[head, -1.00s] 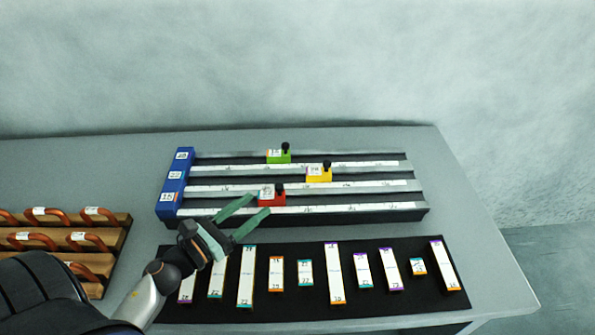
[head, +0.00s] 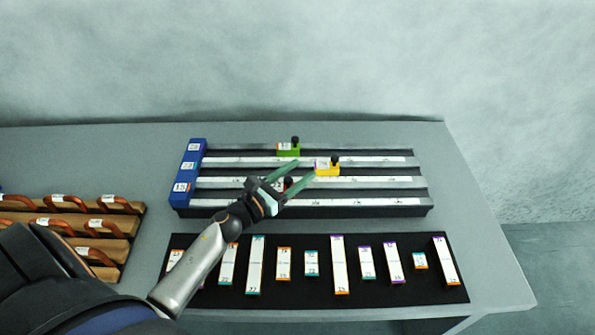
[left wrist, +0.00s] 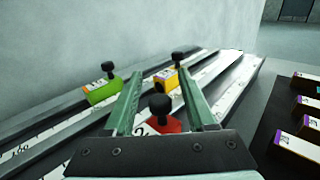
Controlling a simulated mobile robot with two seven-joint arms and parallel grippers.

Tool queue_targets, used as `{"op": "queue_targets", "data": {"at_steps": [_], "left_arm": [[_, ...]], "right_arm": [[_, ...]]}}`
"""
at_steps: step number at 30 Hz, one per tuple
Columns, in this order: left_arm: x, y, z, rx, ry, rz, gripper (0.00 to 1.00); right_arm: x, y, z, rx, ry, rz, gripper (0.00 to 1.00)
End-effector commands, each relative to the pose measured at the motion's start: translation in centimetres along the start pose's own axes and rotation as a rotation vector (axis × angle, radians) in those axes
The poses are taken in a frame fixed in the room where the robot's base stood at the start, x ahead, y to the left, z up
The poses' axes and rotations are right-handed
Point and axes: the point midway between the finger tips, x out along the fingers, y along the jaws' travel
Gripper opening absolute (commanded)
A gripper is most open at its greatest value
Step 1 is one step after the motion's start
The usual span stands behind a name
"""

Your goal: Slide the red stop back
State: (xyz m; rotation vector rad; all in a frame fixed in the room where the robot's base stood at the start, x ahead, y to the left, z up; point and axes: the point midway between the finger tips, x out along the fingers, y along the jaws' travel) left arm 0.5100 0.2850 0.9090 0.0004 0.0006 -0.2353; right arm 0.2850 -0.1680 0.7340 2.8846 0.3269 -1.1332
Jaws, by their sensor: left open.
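The red stop (left wrist: 168,125) with its black knob (left wrist: 160,106) sits on the front rail, low in the left wrist view between the bases of my green fingers. In the head view my gripper mostly covers it; only a bit of red and the knob (head: 288,182) show. My left gripper (head: 306,169) is open, reaching over the red stop with its fingers pointing away toward the rear rails. I cannot tell if the fingers touch it. The grey rail fixture (head: 350,202) has a blue end block (head: 187,175) at its left. My right gripper is out of view.
A yellow stop (head: 327,169) lies close to my fingertips in the head view. A green stop (head: 288,151) is on the rearmost rail. A black mat (head: 430,288) with several labelled blocks lies in front. A wooden rack (head: 105,226) with copper-coloured handles stands at left.

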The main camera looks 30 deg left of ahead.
Motion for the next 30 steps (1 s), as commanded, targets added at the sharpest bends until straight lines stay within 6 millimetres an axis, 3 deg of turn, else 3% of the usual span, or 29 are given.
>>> {"op": "queue_targets", "data": {"at_steps": [5, 20, 30], "left_arm": [[-0.01, -0.02, -0.01, 0.000, 0.000, 0.000, 0.55], [-0.03, -0.01, 0.01, -0.001, -0.001, 0.000, 0.00], [-0.04, -0.01, 0.01, -0.001, -0.001, 0.000, 0.00]], "right_arm": [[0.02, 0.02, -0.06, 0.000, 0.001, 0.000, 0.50], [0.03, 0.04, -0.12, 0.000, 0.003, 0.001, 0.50], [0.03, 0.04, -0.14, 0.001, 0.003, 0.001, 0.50]]}}
